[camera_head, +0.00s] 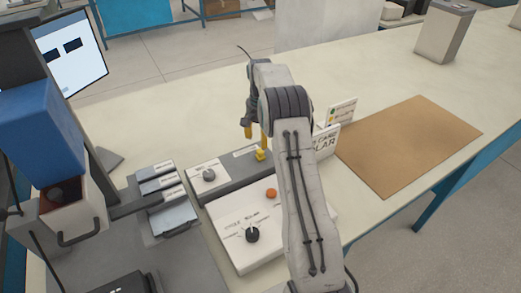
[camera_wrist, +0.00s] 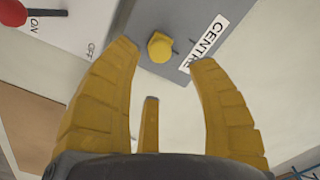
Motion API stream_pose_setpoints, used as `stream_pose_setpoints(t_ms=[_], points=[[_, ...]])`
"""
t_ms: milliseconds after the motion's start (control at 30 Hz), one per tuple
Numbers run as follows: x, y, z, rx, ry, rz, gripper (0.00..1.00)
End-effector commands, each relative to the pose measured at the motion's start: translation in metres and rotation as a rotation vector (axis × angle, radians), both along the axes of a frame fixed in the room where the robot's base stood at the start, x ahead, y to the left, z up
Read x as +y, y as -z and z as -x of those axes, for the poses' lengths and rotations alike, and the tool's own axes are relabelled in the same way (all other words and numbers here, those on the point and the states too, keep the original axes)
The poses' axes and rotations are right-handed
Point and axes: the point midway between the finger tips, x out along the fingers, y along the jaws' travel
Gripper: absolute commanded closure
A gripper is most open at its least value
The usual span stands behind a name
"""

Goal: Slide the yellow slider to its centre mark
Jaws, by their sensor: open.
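In the wrist view the slider knob (camera_wrist: 160,46) sits on the grey panel, left of the white CENTRE label (camera_wrist: 207,43). A thin dark line shows between knob and label. My gripper (camera_head: 256,133) is above and slightly behind the slider, with yellow fingers pointing down. In the wrist view my gripper (camera_wrist: 163,58) has its fingers spread, with the knob showing between and beyond the tips. Nothing is held; contact is not visible.
A dark dial (camera_head: 209,174) is on the same panel. A white box (camera_head: 250,236) with a black knob and an orange button stands in front. A sign (camera_head: 326,140) stands right of my arm, near a brown mat (camera_head: 410,145).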

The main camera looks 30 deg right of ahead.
Motion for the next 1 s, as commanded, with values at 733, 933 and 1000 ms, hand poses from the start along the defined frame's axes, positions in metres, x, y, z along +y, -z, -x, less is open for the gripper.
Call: stream_pose_setpoints(t_ms=[733,933,1000], points=[[0.0,0.061,0.0,0.0,-0.002,0.0,0.47],[0.0,0.061,0.0,0.0,-0.002,0.0,0.44],[0.0,0.061,0.0,0.0,-0.002,0.0,0.51]])
